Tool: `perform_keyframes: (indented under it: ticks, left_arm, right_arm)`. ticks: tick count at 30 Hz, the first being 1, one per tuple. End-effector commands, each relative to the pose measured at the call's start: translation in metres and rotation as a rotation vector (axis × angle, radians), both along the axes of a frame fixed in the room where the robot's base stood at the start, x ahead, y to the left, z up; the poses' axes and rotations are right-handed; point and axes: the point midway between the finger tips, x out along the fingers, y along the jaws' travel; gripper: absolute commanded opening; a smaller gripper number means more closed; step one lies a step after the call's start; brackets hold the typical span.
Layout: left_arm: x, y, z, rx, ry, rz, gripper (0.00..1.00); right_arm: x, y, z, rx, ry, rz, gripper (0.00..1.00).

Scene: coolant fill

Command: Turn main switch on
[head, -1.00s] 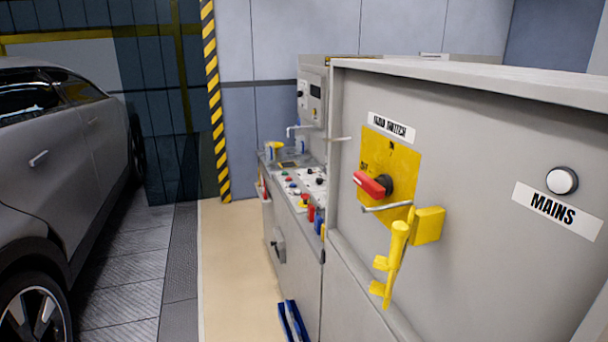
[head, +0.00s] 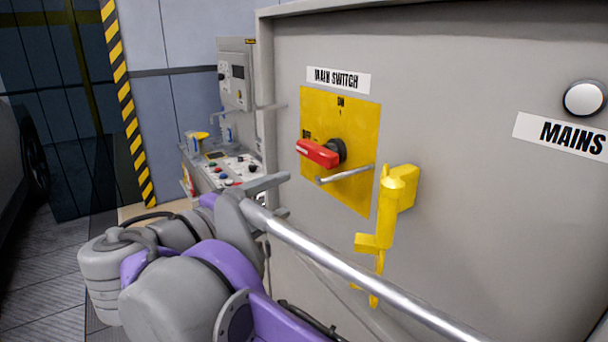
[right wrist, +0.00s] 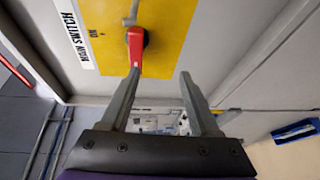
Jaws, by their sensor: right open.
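The main switch is a red handle (head: 317,153) on a dark hub, on a yellow plate (head: 350,115) under a MAIN SWITCH label (head: 338,79). The plate has an ON mark at its top. The handle points left, towards a mark on the plate's left side. My right gripper (head: 278,195) is open and empty, below and left of the handle in the head view. In the right wrist view, the fingertips (right wrist: 160,75) are apart, and one finger is close to the tip of the red handle (right wrist: 135,48); I cannot tell whether they touch. My left gripper is not in view.
A metal bar (head: 345,174) sticks out just below the handle. A yellow device (head: 388,215) hangs to its right. A round white lamp (head: 584,98) sits above the MAINS label (head: 565,135). A control panel (head: 225,170) stands behind on the left.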

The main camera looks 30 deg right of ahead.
Motion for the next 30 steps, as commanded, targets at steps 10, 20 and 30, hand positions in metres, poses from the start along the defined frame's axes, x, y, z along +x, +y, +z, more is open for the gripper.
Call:
perform_keyframes:
  ticks: [10, 20, 30]
  left_arm:
    - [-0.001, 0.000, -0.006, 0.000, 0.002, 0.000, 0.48]
    - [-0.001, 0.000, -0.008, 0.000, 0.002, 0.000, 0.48]
    - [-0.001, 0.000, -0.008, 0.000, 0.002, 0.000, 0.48]
  right_arm:
    - [0.012, -0.007, 0.033, -0.085, -0.069, -0.001, 0.62]
    - [0.040, -0.062, 0.032, -0.084, -0.067, -0.001, 0.62]
    - [0.052, -0.083, 0.032, -0.083, -0.067, 0.005, 0.62]
